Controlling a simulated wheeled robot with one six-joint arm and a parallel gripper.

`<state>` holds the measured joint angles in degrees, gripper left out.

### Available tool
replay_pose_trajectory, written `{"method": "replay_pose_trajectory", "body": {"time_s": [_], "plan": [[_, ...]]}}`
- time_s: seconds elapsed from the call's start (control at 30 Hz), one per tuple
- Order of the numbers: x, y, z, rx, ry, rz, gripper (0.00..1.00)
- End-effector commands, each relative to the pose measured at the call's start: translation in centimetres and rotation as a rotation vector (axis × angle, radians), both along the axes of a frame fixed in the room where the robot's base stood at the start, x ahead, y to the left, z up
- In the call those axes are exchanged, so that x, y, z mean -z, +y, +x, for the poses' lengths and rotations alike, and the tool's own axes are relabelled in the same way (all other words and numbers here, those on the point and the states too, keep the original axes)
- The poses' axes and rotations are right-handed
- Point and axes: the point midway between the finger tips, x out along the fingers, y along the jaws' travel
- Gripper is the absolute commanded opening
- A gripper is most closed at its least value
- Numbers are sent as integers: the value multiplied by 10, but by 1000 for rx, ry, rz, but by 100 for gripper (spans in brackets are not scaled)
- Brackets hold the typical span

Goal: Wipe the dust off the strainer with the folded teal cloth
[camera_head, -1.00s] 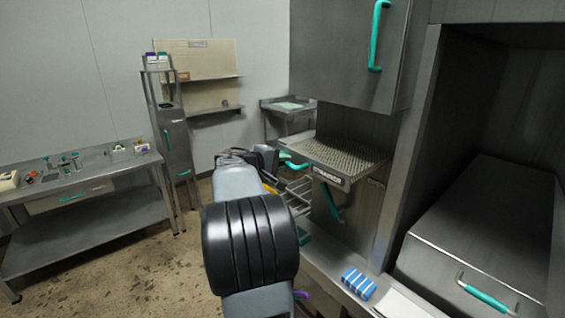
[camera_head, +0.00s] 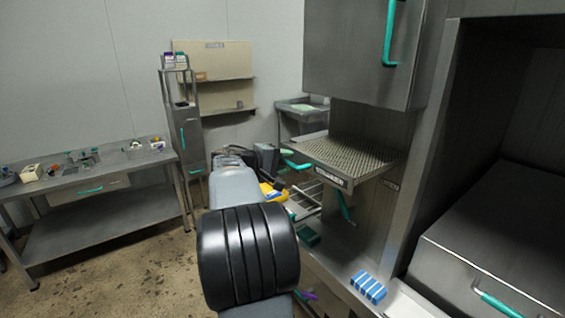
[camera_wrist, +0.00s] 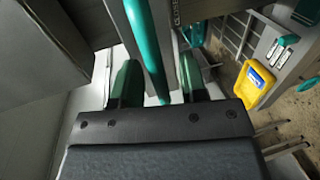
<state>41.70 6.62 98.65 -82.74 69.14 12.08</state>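The strainer (camera_head: 352,157) is a perforated metal tray with a label plate on its front, jutting from the tall steel cabinet in the head view. I cannot make out the dust on it. A small dark teal block (camera_head: 307,235), which looks like the folded cloth, lies on the steel ledge below and left of the strainer. My gripper (camera_wrist: 157,85) shows two green fingers standing apart in the wrist view. A teal handle bar (camera_wrist: 144,40) passes between or behind them; I cannot tell if it touches. In the head view my arm largely hides the gripper, left of the strainer.
A blue striped block (camera_head: 368,287) lies on the ledge at front right. A yellow container (camera_head: 272,193) is beside my arm; it also shows in the wrist view (camera_wrist: 253,83). A steel table (camera_head: 100,200) stands at left. Bare floor (camera_head: 140,270) lies between.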

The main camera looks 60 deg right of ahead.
Motion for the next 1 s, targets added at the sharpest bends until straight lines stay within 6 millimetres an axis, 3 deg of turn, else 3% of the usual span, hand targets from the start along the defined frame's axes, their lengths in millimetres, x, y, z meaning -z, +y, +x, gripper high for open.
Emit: {"method": "replay_pose_trajectory", "body": {"time_s": [0.23,0.7,1.0], "plan": [[-3,18,9,-4,-3,-1,39],[-21,99,43,-6,-2,0,39],[-28,123,53,-2,1,0,39]]}}
